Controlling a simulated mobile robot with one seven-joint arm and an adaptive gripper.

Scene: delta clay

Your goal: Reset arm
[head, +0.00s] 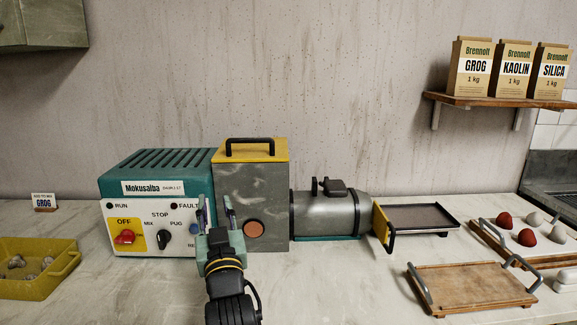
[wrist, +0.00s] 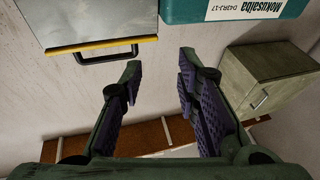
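My gripper (head: 216,212) is in front of the pug mill, near the seam between its teal control box (head: 158,165) and its grey hopper (head: 250,185). The fingers point up and are spread apart with nothing between them. In the wrist view my gripper (wrist: 160,85) is also open and empty, with purple pads on the fingers. The wrist picture appears upside down. It shows the hopper's yellow lid edge (wrist: 101,44) with its black handle and the teal box (wrist: 235,8). My forearm hides part of the counter.
A yellow bin (head: 62,265) with lumps is at left. A grey barrel (head: 330,214), a dark tray (head: 420,207), a wooden tray (head: 470,285) and a second tray with red and white balls (head: 528,237) are at right. Bags (head: 513,75) stand on a shelf. The front counter left of the wooden tray is clear.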

